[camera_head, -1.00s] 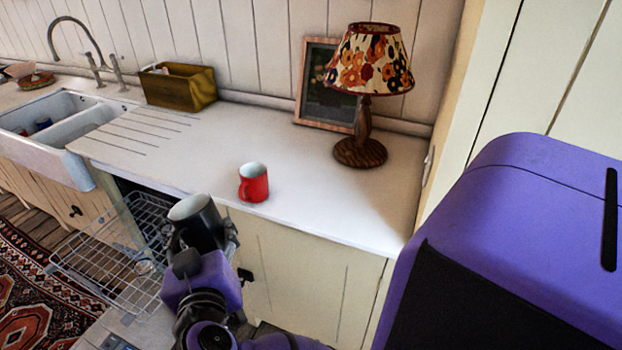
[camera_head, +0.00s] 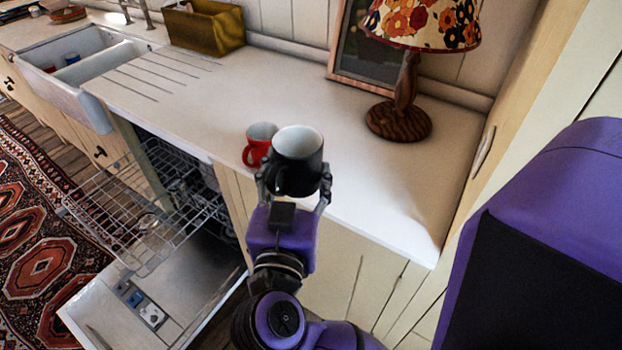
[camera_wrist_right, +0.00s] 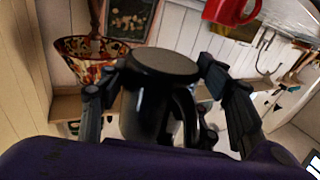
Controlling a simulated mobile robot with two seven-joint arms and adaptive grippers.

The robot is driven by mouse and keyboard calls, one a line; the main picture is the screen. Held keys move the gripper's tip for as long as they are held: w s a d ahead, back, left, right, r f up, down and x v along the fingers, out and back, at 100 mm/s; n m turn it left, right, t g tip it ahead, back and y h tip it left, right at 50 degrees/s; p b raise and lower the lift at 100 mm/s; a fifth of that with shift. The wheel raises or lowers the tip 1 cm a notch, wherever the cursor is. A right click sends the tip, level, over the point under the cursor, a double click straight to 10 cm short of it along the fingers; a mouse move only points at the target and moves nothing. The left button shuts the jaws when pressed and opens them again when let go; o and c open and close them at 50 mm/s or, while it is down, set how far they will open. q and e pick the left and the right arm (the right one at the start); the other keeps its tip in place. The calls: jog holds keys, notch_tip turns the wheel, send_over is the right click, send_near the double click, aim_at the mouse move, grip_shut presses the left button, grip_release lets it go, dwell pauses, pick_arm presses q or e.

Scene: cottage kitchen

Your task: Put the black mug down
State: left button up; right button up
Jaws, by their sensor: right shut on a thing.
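My right gripper (camera_head: 293,182) is shut around the black mug (camera_head: 298,172), which is upright with its pale inside facing up. The mug appears over or just in front of the worktop's (camera_head: 270,92) front edge; whether it touches the surface cannot be told. In the right wrist view, the black mug (camera_wrist_right: 150,100) sits between the fingers, with its dark base and handle showing. A red mug (camera_head: 256,150) stands on the worktop, just left of the black mug in the head view. My left gripper is out of view.
A lamp (camera_head: 398,118) and a framed picture (camera_head: 352,55) stand at the back right. An olive box (camera_head: 204,28) stands near the sink (camera_head: 85,88). An open dishwasher with its rack (camera_head: 135,222) pulled out is below left. The worktop right of the mugs is clear.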

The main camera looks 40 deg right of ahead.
jog(key=w+d+f, duration=0.4)
jog(key=w+d+f+b, duration=0.1)
jog(key=w+d+f, duration=0.2)
jog(key=w+d, duration=0.1)
jog(key=shift+d+f, duration=0.15)
jog(key=shift+f, duration=0.2)
jog(key=shift+w+d+f+b, duration=0.35)
jog(key=shift+d+f, duration=0.1)
jog(key=shift+f, duration=0.2)
notch_tip(320, 180, down, 3)
jog(key=shift+r+b, duration=0.1)
jog(key=shift+b, duration=0.25)
jog(key=shift+f, duration=0.25)
jog(key=shift+r, duration=0.1)
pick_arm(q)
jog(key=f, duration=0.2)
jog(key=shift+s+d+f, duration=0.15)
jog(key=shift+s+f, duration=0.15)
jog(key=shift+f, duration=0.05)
